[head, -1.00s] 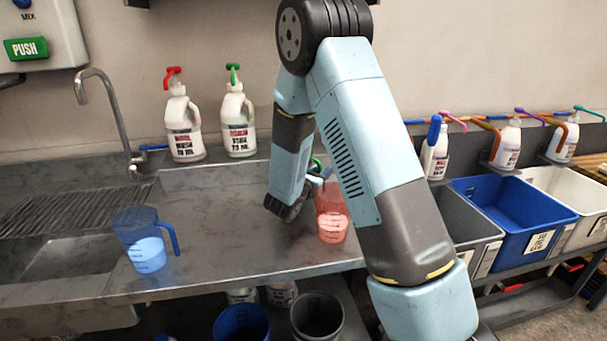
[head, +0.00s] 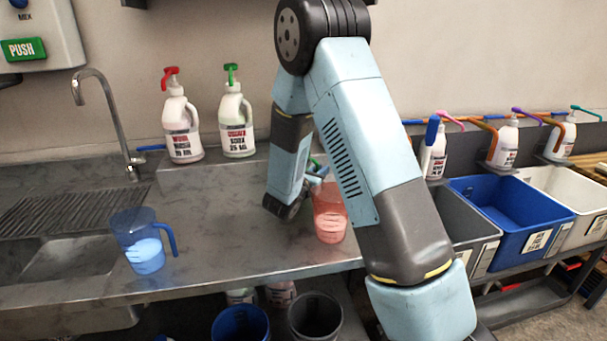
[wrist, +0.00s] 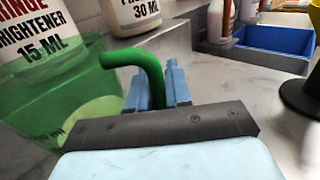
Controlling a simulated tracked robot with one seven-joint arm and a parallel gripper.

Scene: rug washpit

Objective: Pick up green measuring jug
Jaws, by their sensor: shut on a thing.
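The green measuring jug (wrist: 75,95) is translucent and fills the left of the wrist view, with a pale green fill showing through its wall. Its curved green handle (wrist: 148,68) runs between the two light-blue fingers of my gripper (wrist: 160,88), which is shut on it. In the head view only a sliver of green (head: 314,164) shows beside my arm; the rest of the jug is hidden. Whether the jug's base touches the counter cannot be seen.
A red measuring jug (head: 330,222) stands close in front of my gripper. A blue jug (head: 141,240) stands by the sink (head: 70,258). Bottles (head: 236,125) line the wall. Bins (head: 515,215) stand right. The counter middle (head: 225,235) is clear.

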